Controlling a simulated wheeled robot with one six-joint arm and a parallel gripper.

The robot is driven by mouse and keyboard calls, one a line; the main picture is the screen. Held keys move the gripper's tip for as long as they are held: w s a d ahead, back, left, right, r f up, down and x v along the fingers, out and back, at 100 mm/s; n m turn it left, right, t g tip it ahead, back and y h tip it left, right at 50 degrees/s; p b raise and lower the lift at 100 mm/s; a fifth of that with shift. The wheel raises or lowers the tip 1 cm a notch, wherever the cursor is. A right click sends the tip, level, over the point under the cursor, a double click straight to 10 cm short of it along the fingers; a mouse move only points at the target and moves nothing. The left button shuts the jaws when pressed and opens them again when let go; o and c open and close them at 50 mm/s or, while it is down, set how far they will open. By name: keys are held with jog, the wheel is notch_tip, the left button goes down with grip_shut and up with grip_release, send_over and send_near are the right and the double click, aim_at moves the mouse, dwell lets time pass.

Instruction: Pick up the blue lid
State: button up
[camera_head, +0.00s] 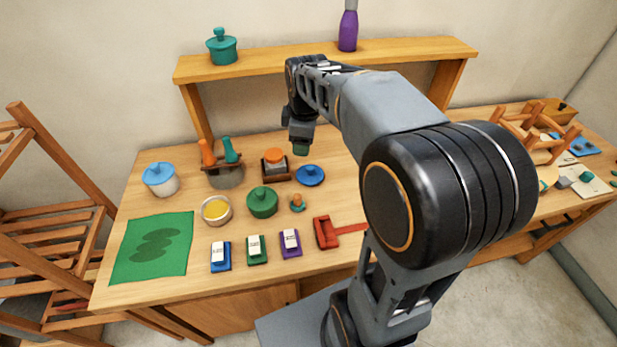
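A round blue lid (310,175) with a small knob lies by itself on the wooden table (340,200), near its middle. A second blue lid (158,169) sits on a white pot (161,186) at the table's left. My gripper (300,149) points down above the table, just behind and slightly left of the loose blue lid in the picture. It appears apart from the lid. Its fingers are small and dark here, so I cannot tell whether they are open or shut.
An orange-topped jar in a wooden holder (275,165) stands left of the loose lid, and a green lidded pot (262,203) stands in front-left. A raised shelf (270,68) spans the back. Several small coloured blocks line the front.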

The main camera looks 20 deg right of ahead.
jog(key=w+d+f+n+g, duration=0.1)
jog(key=w+d+f+n, duration=0.35)
jog(key=w, duration=0.25)
jog(key=n+g+b, duration=0.1)
jog(key=n, duration=0.6)
send_over(310, 167)
notch_tip(310, 167, down, 14)
jog(key=shift+s+a+f, duration=0.1)
jog(key=shift+s+f, duration=0.05)
jog(key=shift+f+p, duration=0.85)
jog(key=shift+f, duration=2.4)
jog(key=shift+c, duration=0.2)
jog(key=c, duration=1)
jog(key=shift+o, duration=0.2)
jog(key=shift+r, duration=0.1)
